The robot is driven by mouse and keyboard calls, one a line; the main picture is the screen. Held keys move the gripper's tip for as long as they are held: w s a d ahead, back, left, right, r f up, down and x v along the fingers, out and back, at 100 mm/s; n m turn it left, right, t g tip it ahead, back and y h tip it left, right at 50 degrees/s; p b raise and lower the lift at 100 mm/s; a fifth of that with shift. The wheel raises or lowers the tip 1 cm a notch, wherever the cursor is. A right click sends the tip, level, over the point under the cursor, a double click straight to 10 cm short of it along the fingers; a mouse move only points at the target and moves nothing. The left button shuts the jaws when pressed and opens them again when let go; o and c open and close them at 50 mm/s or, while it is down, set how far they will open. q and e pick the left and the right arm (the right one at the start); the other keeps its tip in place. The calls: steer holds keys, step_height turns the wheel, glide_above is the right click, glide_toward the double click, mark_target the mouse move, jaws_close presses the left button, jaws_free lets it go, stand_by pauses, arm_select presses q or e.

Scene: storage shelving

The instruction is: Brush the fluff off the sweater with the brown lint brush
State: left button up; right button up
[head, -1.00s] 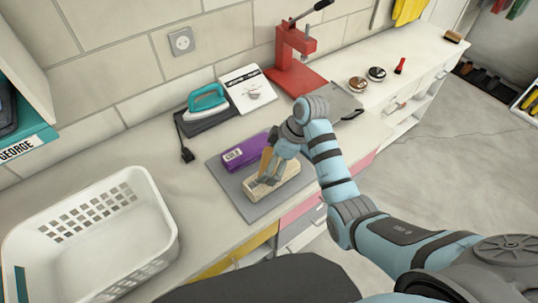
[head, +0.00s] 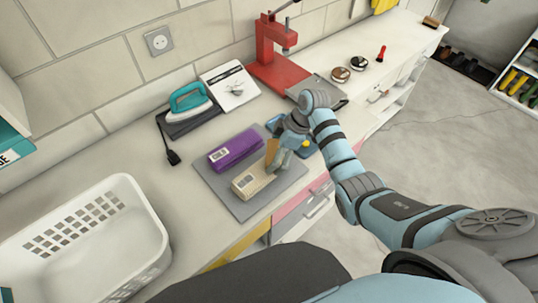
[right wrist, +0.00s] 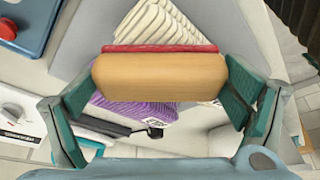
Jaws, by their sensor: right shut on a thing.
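My right gripper (head: 278,160) is shut on the brown lint brush (right wrist: 158,78). In the right wrist view the brush spans the two fingers, with a tan wooden body and a pink-red strip along its far edge. In the head view its tan side (head: 271,152) shows beside the fingers. A folded cream sweater (head: 250,184) lies on a grey mat (head: 217,188), just left of the gripper. Its ribbed folds (right wrist: 165,28) show beyond the brush in the wrist view. I cannot make out fluff, nor whether the brush touches the sweater. My left gripper is out of view.
A purple folded garment (head: 233,150) lies on the mat behind the cream sweater. A white basket (head: 115,215) stands at left. A teal iron (head: 190,99) and a red press (head: 275,62) stand behind.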

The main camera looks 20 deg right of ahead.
mark_target(254, 172)
steer(key=d, duration=0.1)
steer(key=w+d, duration=0.1)
steer(key=d, duration=0.1)
steer(key=shift+w, duration=0.1)
steer(key=shift+a, duration=0.15)
steer(key=shift+s+a, duration=0.6)
steer(key=shift+a, duration=0.9)
steer(key=shift+s+a, duration=0.6)
steer(key=shift+a, duration=0.85)
steer(key=shift+s+a, duration=0.6)
steer(key=shift+a, duration=0.9)
step_height(254, 172, up, 3)
steer(key=shift+f, duration=0.1)
steer(key=shift+w+d+r, duration=0.1)
steer(key=shift+r, duration=1.25)
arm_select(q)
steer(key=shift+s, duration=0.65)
arm_select(e)
step_height(254, 172, up, 3)
steer(key=shift+f, duration=0.1)
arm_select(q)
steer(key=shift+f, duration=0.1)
